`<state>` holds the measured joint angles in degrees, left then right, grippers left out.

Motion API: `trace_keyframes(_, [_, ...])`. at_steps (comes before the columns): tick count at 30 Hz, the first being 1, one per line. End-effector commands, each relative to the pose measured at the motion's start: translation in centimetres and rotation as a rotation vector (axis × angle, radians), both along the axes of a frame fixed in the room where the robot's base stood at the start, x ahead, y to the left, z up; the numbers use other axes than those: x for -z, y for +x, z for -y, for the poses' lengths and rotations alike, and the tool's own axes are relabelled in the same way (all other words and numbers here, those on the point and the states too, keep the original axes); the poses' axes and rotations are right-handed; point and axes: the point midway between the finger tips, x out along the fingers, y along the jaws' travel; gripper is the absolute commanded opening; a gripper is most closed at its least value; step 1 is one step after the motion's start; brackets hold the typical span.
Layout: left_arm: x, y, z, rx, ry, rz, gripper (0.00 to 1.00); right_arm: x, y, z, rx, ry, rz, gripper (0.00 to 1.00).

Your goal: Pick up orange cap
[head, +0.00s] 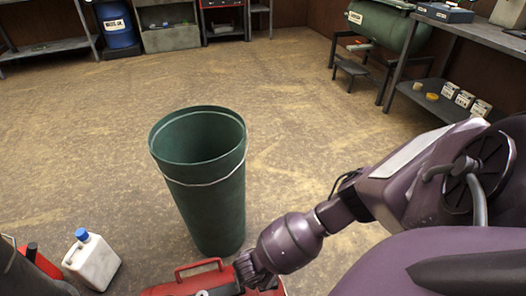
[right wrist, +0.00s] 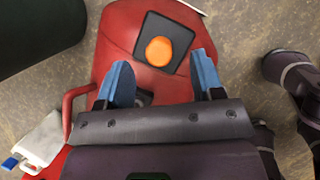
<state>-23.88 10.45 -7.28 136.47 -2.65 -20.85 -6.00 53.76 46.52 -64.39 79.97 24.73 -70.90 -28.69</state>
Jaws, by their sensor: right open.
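The orange cap (right wrist: 159,51) is round and sits on a black square plate (right wrist: 180,31) on top of the red machine body (right wrist: 113,38). My right gripper (right wrist: 161,60) is open, with its blue fingers apart on either side of the cap's near side in the right wrist view. I cannot tell how high the fingers are above the cap, and nothing is held between them. In the head view the red body (head: 160,291) shows only in part at the bottom edge, and my right arm hides the cap. My left gripper is not in view.
A tall green bin (head: 205,205) stands just beyond the red body. A white jug with a blue cap (head: 92,260) is on the floor at left. A shelf (head: 430,103) with small boxes stands at the back right. The mid-floor is mostly clear.

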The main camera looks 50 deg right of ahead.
Motion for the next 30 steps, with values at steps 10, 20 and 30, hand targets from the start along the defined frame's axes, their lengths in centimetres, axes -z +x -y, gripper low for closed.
trace_keyframes(10, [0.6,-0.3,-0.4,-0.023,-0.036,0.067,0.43,4.1,-0.1,1.2,-0.001,0.0,-0.009,0.61])
trace_keyframes(20, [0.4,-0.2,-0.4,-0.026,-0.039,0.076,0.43,3.9,0.2,1.3,0.0,0.0,-0.002,0.53])
trace_keyframes(30, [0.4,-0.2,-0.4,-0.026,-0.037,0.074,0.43,3.9,0.2,1.3,0.0,0.0,-0.002,0.05])
